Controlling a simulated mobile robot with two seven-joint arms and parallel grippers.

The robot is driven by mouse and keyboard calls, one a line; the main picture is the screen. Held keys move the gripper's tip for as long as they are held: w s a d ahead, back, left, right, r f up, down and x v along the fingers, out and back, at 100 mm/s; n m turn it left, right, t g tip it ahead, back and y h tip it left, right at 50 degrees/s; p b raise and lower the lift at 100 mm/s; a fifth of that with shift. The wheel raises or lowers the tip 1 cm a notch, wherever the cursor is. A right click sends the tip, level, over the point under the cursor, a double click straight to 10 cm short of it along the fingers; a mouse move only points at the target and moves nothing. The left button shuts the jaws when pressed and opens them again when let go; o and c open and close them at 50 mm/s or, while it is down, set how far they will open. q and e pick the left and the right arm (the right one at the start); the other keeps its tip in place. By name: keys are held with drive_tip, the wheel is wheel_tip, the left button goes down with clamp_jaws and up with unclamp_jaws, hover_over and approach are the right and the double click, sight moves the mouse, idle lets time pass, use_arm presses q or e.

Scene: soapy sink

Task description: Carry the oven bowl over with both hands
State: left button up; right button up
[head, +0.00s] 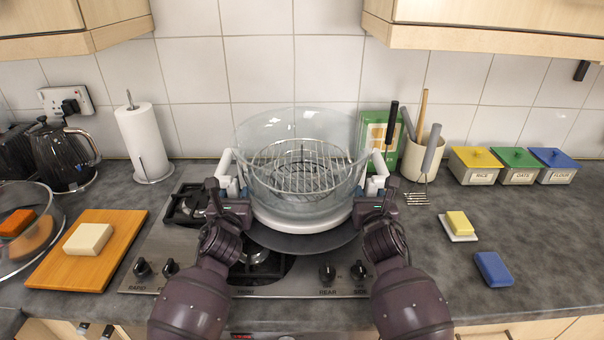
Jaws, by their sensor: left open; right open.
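The oven bowl (300,130) is a large clear glass bowl with a wire rack inside and a white base with white handles on both sides. It stands over the hob in the middle of the head view, above a dark round plate. My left gripper (228,190) is at the left handle (226,165), open. My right gripper (377,190) is at the right handle (378,165), open. I cannot tell whether the fingers touch the handles. The underside of the base is hidden.
A wooden board (88,250) with a white block, a paper towel roll (141,140) and a kettle (62,155) are left. A utensil pot (420,155), canisters (518,165), a yellow block (459,223) and a blue block (493,268) are right. The right worktop has free room.

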use_arm(q)
clamp_jaws()
use_arm(e)
clamp_jaws()
idle(1.1)
use_arm(q)
drive_tip(key=shift+r, duration=0.2)
use_arm(e)
drive_tip(key=shift+r, duration=0.15)
